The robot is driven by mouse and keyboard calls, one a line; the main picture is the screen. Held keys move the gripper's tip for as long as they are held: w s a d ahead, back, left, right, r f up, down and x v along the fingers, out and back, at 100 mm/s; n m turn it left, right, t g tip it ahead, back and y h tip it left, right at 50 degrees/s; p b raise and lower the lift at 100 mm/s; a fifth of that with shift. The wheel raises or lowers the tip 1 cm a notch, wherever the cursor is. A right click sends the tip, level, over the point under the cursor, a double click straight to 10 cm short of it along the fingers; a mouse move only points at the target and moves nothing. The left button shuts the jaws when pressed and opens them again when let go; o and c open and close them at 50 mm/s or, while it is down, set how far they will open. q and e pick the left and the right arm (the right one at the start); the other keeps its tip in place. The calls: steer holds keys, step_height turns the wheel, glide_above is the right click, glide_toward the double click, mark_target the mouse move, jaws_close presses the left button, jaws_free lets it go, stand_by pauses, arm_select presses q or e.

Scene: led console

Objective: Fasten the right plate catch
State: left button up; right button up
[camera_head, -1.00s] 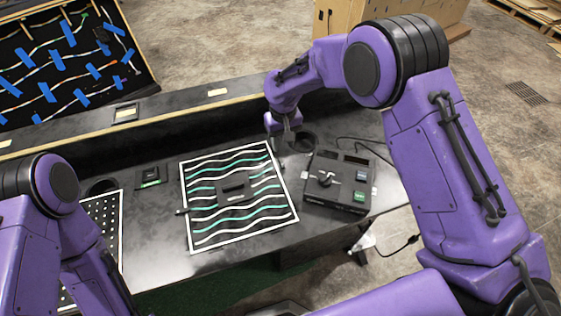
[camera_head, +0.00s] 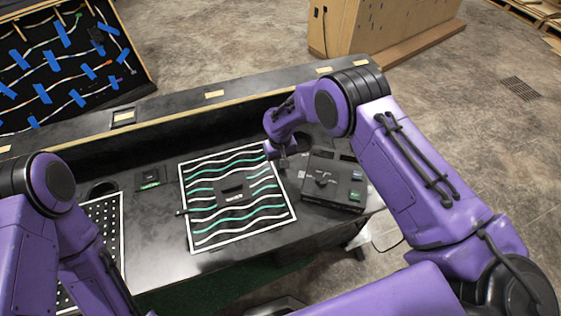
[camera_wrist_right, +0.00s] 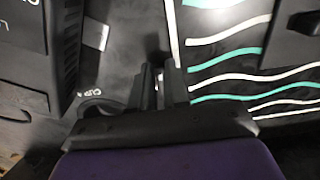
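The dark console box (camera_head: 335,200) stands on the bench, right of the striped mat. It has a knob (camera_head: 323,179) and a green label (camera_head: 354,195) on top. A small pale tab (camera_head: 301,174) sits at its left side; it also shows in the right wrist view (camera_wrist_right: 103,35). I cannot tell whether this is the plate catch, or its state. My right gripper (camera_head: 283,163) is low over the bench, between mat and box. In the wrist view its two fingers (camera_wrist_right: 159,70) stand slightly apart with nothing visibly held. My left gripper is out of view.
The black mat with white and green wavy lines (camera_head: 210,172) carries a dark block (camera_head: 236,194). A ring marked CUP (camera_wrist_right: 95,100) lies near my right fingers. A raised ledge (camera_head: 170,125) runs behind. A dotted panel (camera_head: 105,215) lies at left.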

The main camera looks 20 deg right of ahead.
jaws_close()
steer(key=n+b, duration=0.1)
steer(key=n, duration=0.1)
steer(key=shift+d+f+n+b, duration=0.1)
steer(key=shift+n+b, duration=0.2)
steer(key=shift+n, duration=0.1)
steer(key=n+b, duration=0.2)
steer(key=n, duration=0.3)
steer(key=shift+w+d, duration=0.1)
steer(key=n+b, duration=0.1)
steer(key=n, duration=0.4)
steer(key=shift+w+d+n, duration=0.1)
steer(key=shift+w+n, duration=0.05)
steer(key=shift+n, duration=0.25)
steer(key=shift+w+n+b, duration=0.1)
steer(key=shift+n+b, duration=0.5)
steer(key=shift+n, duration=1.6)
